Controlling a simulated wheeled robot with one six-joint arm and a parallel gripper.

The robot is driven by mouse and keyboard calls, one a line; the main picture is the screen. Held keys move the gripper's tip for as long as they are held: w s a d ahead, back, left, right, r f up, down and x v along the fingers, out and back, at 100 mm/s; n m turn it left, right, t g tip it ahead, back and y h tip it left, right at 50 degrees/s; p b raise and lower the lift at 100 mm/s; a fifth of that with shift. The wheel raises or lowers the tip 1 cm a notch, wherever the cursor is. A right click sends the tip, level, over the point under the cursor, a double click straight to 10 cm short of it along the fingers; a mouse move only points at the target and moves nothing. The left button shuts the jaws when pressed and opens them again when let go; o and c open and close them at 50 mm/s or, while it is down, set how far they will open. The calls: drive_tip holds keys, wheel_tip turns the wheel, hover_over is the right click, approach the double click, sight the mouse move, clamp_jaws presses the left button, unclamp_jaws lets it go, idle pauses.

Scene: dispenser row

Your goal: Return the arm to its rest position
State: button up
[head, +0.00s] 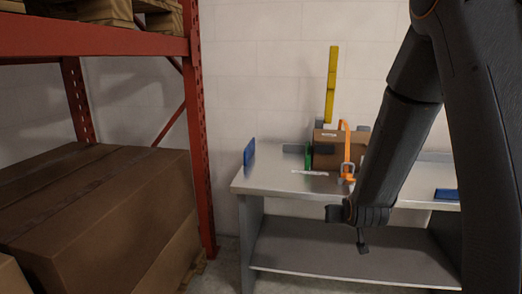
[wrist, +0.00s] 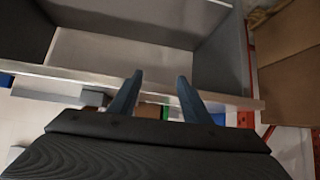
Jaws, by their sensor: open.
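My arm comes down from the upper right in the head view, in front of the metal bench (head: 285,182). My gripper (head: 362,246) points down before the bench's front edge, partly hidden by my own wrist. In the wrist view my gripper (wrist: 159,78) shows two dark fingers apart, with nothing between them. The wrist view looks toward the bench edge (wrist: 220,97) and its lower shelf (wrist: 120,58), with the picture appearing upside down.
A cardboard box (head: 326,158) stands on the bench, with an orange dispenser part (head: 347,165), a green plate (head: 308,157) and a yellow upright (head: 332,85). Blue panels (head: 249,151) flank it. An orange rack (head: 202,130) with large cartons (head: 100,220) fills the left.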

drive_tip(key=s+a+r+g, duration=0.2)
drive_tip(key=s+g, duration=0.1)
drive_tip(key=s, duration=0.7)
drive_tip(key=s+a+r+g+p, duration=0.1)
drive_tip(key=s+a+g, duration=0.1)
drive_tip(key=s, duration=0.8)
drive_tip(key=s+a+r+n+g+p, duration=0.1)
drive_tip(key=s+g, duration=0.4)
drive_tip(key=s, duration=0.5)
drive_tip(key=shift+s+a+r+y, duration=0.15)
drive_tip(key=shift+a+r+y, duration=0.25)
drive_tip(key=shift+r, duration=0.4)
